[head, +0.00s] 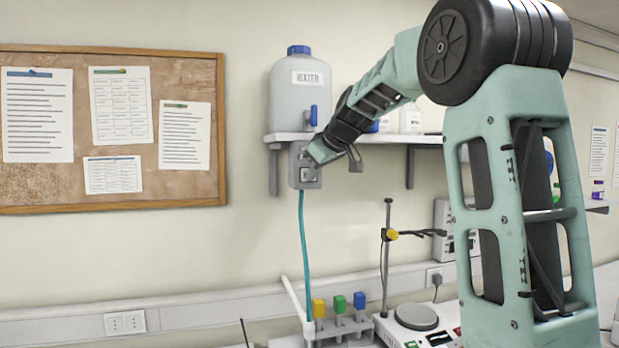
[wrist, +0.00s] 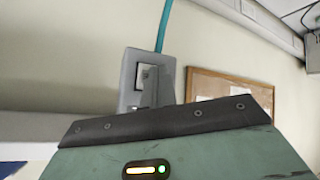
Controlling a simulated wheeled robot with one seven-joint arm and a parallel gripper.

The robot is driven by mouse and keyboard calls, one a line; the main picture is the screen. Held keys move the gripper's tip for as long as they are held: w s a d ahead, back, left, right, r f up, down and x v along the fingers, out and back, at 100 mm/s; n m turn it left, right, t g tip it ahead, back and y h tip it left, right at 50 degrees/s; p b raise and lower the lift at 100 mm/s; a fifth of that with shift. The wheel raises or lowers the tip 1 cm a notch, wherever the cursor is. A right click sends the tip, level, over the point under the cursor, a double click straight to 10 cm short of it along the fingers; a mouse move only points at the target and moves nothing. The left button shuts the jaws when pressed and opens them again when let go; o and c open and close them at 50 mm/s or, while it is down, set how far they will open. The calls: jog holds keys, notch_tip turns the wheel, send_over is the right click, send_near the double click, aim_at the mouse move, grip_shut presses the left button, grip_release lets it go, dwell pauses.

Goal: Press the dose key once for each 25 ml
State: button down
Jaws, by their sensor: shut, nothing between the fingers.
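A grey dosing box (head: 298,176) hangs on the wall under the shelf's left end, with a teal hose (head: 302,225) running down from it. In the head view my gripper (head: 313,160) is right at the front of the box and covers part of its face, key included. The gripper is shut with nothing in it. In the wrist view the box (wrist: 131,75) is beyond my gripper's body, with a light square on its face. The fingertips overlap the box there, and I cannot tell whether they touch a key. No volume reading is legible.
A water container (head: 299,95) with a blue cap stands on the wall shelf (head: 365,138) above the box. A stand rod (head: 386,255) rises by a hotplate (head: 416,318) below. Coloured taps (head: 339,305) sit on the bench. A corkboard (head: 40,187) is at left.

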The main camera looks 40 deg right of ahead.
jog(key=shift+s+a+b, duration=0.3)
jog(key=shift+s, duration=0.35)
jog(key=shift+s+a+b, duration=0.35)
jog(key=shift+s+b, duration=0.1)
jog(key=shift+s, duration=0.3)
jog(key=shift+s+a+b, duration=0.4)
jog(key=shift+s, duration=0.35)
jog(key=shift+s+a+b, duration=0.35)
jog(key=shift+s+b, duration=0.1)
jog(key=shift+s, duration=0.3)
jog(key=s+a+f+n+g+y+b, duration=0.1)
jog(key=s+a+f+g+y, duration=0.1)
jog(key=a+f, duration=0.95)
jog(key=s+a+f+n+g+y+b, duration=0.1)
jog(key=a+f+g+y+b, duration=0.15)
jog(key=a+f, duration=0.9)
jog(key=s+a+f+n+g, duration=0.1)
jog(key=s+a+f, duration=0.2)
jog(key=s+a, duration=0.35)
jog(key=s+a+f+n+g, duration=0.1)
jog(key=s+a+f+g, duration=0.1)
jog(key=s+a+f, duration=0.4)
jog(key=s+a+f+g+h+b, duration=0.1)
jog(key=s+f, duration=0.2)
jog(key=s, duration=0.3)
jog(key=s+a+f+n+g+h+b, duration=0.1)
jog(key=s+a+f, duration=0.1)
jog(key=s, duration=0.4)
jog(key=shift+f, duration=0.6)
